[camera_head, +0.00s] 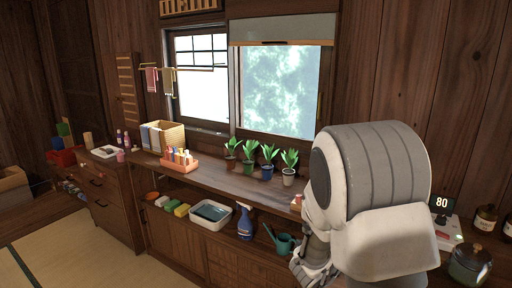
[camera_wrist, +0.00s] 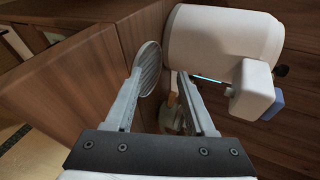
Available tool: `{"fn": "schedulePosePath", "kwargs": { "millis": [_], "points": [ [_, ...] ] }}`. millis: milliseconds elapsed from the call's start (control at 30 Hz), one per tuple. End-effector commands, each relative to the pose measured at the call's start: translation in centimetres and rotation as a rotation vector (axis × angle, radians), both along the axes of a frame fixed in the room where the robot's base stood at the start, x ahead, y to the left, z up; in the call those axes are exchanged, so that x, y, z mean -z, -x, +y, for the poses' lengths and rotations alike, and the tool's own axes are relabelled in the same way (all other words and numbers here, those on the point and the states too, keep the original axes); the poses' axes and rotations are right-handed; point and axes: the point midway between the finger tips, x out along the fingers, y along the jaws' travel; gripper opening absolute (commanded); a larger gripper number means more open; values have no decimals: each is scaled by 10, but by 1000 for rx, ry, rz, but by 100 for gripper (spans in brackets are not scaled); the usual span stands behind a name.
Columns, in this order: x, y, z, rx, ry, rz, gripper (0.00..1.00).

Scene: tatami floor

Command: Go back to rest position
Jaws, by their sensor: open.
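My gripper (camera_head: 312,262) is mostly hidden in the head view, low behind my large white arm link at the right. In the wrist view my gripper (camera_wrist: 160,88) shows two grey fingers standing apart, with nothing clearly held between them. Behind the gap is a small, unclear brownish and greenish shape. Brown wooden panels (camera_wrist: 75,75) stand close to the left finger.
A long wooden counter (camera_head: 225,178) runs under the window, with several potted plants (camera_head: 267,170), an orange bottle rack (camera_head: 179,163) and a basket (camera_head: 163,137). The shelf below holds a white basin (camera_head: 211,224), blue spray bottle (camera_head: 245,221) and green watering can (camera_head: 282,243). Tatami floor (camera_head: 70,245) at left is clear.

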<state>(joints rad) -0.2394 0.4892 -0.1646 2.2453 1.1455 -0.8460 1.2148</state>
Motion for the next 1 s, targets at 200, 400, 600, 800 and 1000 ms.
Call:
{"fn": "schedulePosePath", "kwargs": {
  "millis": [200, 400, 600, 800, 1000],
  "points": [
    [-53, -10, 57, -408, -25, 130, 55],
    [-99, 16, 105, -794, 74, 251, 55],
    [-135, 69, 139, -1152, 274, 390, 55],
    [-154, 140, 150, -1455, 537, 568, 55],
    [-157, 212, 138, -1667, 787, 786, 55]
  ]
}}
